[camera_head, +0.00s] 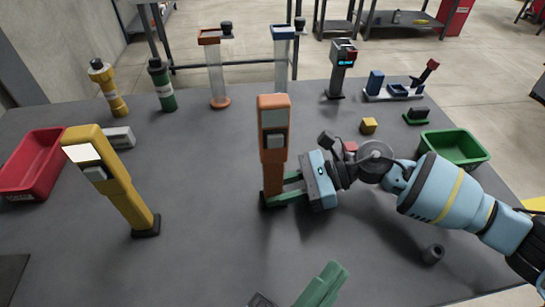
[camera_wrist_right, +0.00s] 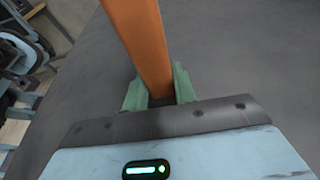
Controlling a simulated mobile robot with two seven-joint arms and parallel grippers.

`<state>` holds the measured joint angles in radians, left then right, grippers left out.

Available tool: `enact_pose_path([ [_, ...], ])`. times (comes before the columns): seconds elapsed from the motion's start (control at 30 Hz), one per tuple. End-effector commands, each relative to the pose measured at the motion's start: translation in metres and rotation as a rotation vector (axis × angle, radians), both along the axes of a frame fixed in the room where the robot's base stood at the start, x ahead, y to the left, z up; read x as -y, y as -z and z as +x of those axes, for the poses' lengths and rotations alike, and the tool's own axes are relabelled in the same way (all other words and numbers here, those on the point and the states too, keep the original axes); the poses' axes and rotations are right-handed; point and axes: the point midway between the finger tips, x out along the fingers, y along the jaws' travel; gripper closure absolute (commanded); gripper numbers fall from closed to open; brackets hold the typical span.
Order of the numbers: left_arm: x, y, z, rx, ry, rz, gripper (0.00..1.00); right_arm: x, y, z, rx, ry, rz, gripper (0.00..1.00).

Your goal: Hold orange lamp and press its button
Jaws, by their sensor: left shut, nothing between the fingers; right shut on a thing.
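The orange lamp (camera_head: 273,157) stands upright on a small dark base near the middle of the table, with a pale panel and a darker grey part on its front. My right gripper (camera_head: 278,190) is shut around its lower post, just above the base. The right wrist view shows the orange post (camera_wrist_right: 138,40) between the green fingers of the right gripper (camera_wrist_right: 158,88). My left gripper (camera_head: 334,270) is at the bottom of the head view, in front of the lamp and apart from it. It is shut and empty. Its arm is mostly out of view.
A yellow lamp (camera_head: 124,195) stands at the left, near a red bin (camera_head: 35,160). Tubes and bottles line the back. The table between the lamps is clear.

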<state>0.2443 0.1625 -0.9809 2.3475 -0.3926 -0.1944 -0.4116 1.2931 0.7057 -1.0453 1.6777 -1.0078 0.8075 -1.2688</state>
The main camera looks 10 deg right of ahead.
Motion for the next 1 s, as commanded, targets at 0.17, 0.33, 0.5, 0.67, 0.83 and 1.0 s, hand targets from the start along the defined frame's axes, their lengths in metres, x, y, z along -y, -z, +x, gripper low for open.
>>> enact_pose_path([
  [0.17, -0.011, -0.018, 0.021, 0.309, -0.218, 0.260, 1.00, 0.000, 0.000, 0.000, 0.000, 0.000, 0.000, 1.00],
  [0.33, -0.024, -0.035, 0.039, 0.554, -0.423, 0.511, 1.00, 0.000, 0.000, 0.000, 0.000, 0.000, 0.000, 1.00],
  [0.5, -0.035, -0.047, 0.051, 0.716, -0.575, 0.710, 1.00, 0.000, 0.000, 0.000, 0.000, 0.000, 0.000, 1.00],
  [0.67, -0.041, -0.052, 0.057, 0.788, -0.648, 0.812, 1.00, 0.000, 0.000, 0.000, 0.000, 0.000, 0.000, 1.00],
  [0.83, -0.042, -0.054, 0.058, 0.806, -0.665, 0.838, 1.00, 0.000, 0.000, 0.000, 0.000, 0.000, 0.000, 1.00],
  [1.0, -0.042, -0.054, 0.061, 0.806, -0.664, 0.835, 1.00, 0.000, 0.000, 0.000, 0.000, 0.000, 0.000, 1.00],
])
